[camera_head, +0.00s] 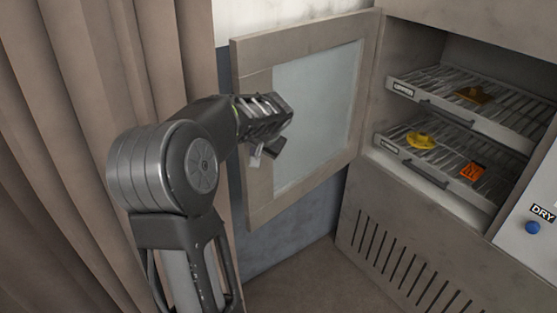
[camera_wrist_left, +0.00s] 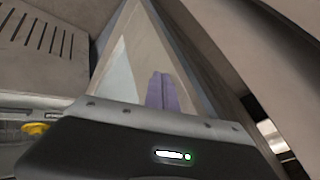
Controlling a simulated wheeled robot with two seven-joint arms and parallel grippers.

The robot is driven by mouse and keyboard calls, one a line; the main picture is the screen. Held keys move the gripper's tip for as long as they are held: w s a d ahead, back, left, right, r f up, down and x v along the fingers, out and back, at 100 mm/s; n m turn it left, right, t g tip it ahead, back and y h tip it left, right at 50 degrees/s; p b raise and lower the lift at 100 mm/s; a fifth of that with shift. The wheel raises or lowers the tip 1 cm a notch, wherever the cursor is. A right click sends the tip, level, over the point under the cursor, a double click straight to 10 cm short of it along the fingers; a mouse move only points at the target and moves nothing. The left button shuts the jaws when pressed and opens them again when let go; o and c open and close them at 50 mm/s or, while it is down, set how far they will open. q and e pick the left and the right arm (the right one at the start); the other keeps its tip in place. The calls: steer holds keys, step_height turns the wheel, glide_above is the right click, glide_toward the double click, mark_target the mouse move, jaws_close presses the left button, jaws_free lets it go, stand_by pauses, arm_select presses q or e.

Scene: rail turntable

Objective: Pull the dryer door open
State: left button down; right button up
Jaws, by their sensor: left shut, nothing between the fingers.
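The dryer door (camera_head: 258,195) stands swung wide open to the left, hinged at the left side of the dryer (camera_head: 385,205). It has a beige frame and a pale glass pane (camera_head: 318,105). My left gripper (camera_head: 265,155) is in front of the door's inner face, near the left part of the frame, with its fingers shut and empty. Whether it touches the door I cannot tell. In the left wrist view, the fingers (camera_wrist_left: 160,92) show as a narrow purple shape before the door (camera_wrist_left: 140,50). My right gripper is not in view.
Two wire racks (camera_head: 478,118) with dark handles sit inside the dryer, the lower one (camera_head: 405,155) holding a yellow piece (camera_head: 421,140) and an orange piece (camera_head: 473,171). A brown curtain (camera_head: 60,150) hangs at the left. A blue button (camera_head: 532,228) labelled DRY is at the right.

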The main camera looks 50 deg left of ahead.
arm_select(q)
steer(key=shift+s+a+r, duration=0.1)
steer(key=shift+a, duration=0.15)
steer(key=b+v, duration=0.1)
steer(key=v, duration=0.6)
steer(key=shift+d+r+b, duration=0.15)
steer(key=shift+r+b, duration=0.15)
steer(key=shift+b, duration=0.05)
stand_by(0.5)
